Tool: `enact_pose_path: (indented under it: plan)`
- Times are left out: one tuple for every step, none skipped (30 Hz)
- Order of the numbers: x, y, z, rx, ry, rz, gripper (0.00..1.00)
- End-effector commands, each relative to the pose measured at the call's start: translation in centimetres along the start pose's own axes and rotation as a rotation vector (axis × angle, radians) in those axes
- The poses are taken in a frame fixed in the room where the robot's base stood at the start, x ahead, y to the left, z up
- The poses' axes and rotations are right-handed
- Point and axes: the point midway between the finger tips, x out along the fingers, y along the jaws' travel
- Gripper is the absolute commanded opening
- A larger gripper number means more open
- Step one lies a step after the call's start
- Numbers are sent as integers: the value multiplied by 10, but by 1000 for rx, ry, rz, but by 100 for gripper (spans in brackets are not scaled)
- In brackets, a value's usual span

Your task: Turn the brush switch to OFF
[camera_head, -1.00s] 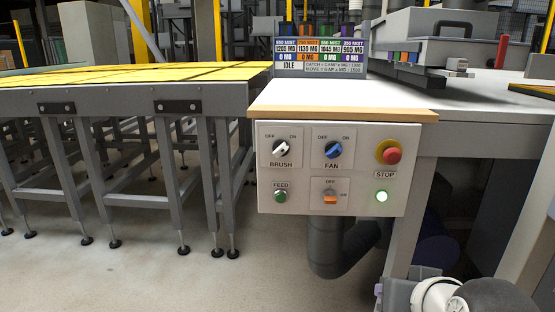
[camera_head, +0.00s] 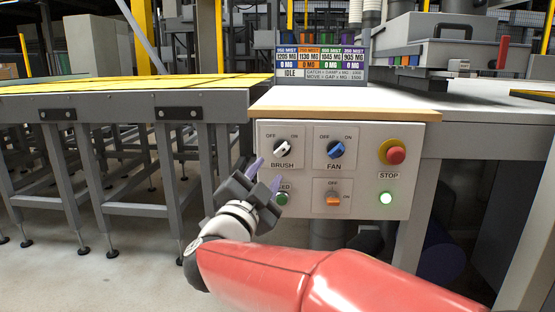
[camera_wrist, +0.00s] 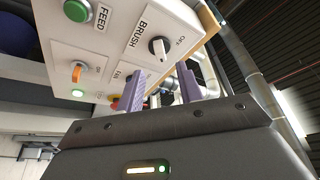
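The brush switch (camera_head: 283,147) is a white-handled knob at the upper left of the control panel, with OFF printed at its upper left and ON at its upper right. Its handle slants towards the ON side. In the wrist view the brush switch (camera_wrist: 159,48) stands just beyond the fingertips, with the OFF label beside it. My gripper (camera_head: 267,171) is in front of the panel, below and slightly left of the switch. Its two purple fingers are apart with nothing between them, also in the wrist view (camera_wrist: 162,72). The fingers appear clear of the knob.
The blue fan switch (camera_head: 336,149) is right of the brush switch, with the red stop button (camera_head: 395,155) farther right. The green feed button (camera_head: 282,198), partly beside a finger, and an orange switch (camera_head: 333,199) sit below.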

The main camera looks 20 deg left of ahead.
Motion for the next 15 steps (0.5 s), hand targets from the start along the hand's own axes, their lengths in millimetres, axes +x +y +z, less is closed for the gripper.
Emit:
enact_pose_path:
  plan:
    - [8, 0, -2, 0, 3, 1, 36]
    - [13, 0, -2, 0, 3, 1, 36]
    - [20, 0, -2, -1, 3, 1, 36]
    - [25, 0, -2, -1, 3, 1, 36]
    - [30, 0, -1, 0, 2, 1, 36]
    - [37, 0, -2, -1, 3, 1, 36]
    - [42, 0, -2, 0, 3, 1, 36]
    - [46, 0, -2, -1, 2, 0, 36]
    - [51, 0, -2, -1, 2, -1, 36]
    - [55, 0, -1, 0, 1, -1, 36]
    - [58, 0, -1, 0, 1, -1, 36]
    - [62, 0, -2, 0, 1, -1, 36]
    - [64, 0, -2, 0, 1, -1, 36]
    - [66, 0, -2, 0, 1, -1, 36]
    - [68, 0, -2, 0, 1, -1, 36]
